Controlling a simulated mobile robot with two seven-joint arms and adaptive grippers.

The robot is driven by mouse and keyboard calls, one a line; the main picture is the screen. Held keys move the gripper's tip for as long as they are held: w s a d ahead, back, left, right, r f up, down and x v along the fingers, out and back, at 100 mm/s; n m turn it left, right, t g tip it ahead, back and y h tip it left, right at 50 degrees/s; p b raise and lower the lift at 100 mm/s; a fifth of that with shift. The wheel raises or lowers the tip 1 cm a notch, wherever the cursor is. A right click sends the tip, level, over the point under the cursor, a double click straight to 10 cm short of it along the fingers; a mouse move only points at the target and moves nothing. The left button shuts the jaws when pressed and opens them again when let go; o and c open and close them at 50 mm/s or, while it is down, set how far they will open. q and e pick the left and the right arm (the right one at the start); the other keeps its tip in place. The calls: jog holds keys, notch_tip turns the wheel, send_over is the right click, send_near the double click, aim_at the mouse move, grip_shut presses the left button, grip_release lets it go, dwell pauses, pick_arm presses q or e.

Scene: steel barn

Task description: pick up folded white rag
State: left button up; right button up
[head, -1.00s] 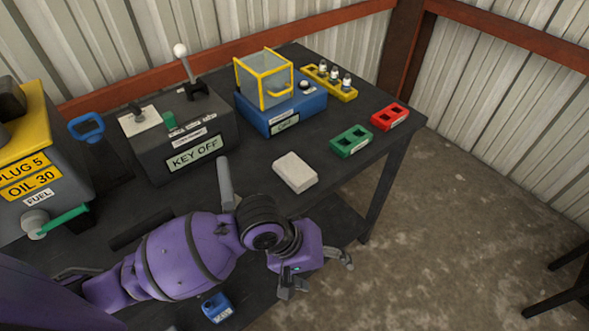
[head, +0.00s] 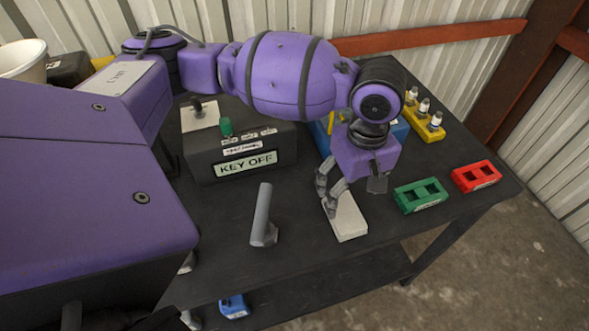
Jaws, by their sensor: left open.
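The folded white rag (head: 347,222) lies flat on the dark workbench (head: 310,257), near its front edge, in the head view. My left gripper (head: 352,192) is over the rag's back part, coming down from the purple arm above. Its fingers are apart, one at the rag's left side and the other to the right. The fingers hide some of the rag's far end. I cannot tell whether a finger touches it. My right gripper does not show.
A green two-hole block (head: 420,195) and a red one (head: 476,177) stand to the right. A grey upright handle (head: 262,215) stands to the left. The KEY OFF box (head: 240,160) is behind. A yellow rack (head: 425,125) holds small bottles. A blue item (head: 234,306) sits on the lower shelf.

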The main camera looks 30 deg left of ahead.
aim_at(344, 211)
pick_arm(q)
jog(key=shift+a+f, duration=0.1)
jog(key=shift+f, duration=0.15)
jog(key=f, duration=0.3)
jog(key=shift+s+f+b, duration=0.1)
jog(key=shift+s+b, duration=0.2)
jog(key=shift+b, duration=0.05)
jog(key=f, duration=0.2)
jog(key=shift+w+a+f, duration=0.1)
jog(key=shift+w+f, duration=0.1)
jog(key=shift+f, duration=0.7)
jog(key=shift+r, duration=0.15)
jog(key=c, duration=1.3)
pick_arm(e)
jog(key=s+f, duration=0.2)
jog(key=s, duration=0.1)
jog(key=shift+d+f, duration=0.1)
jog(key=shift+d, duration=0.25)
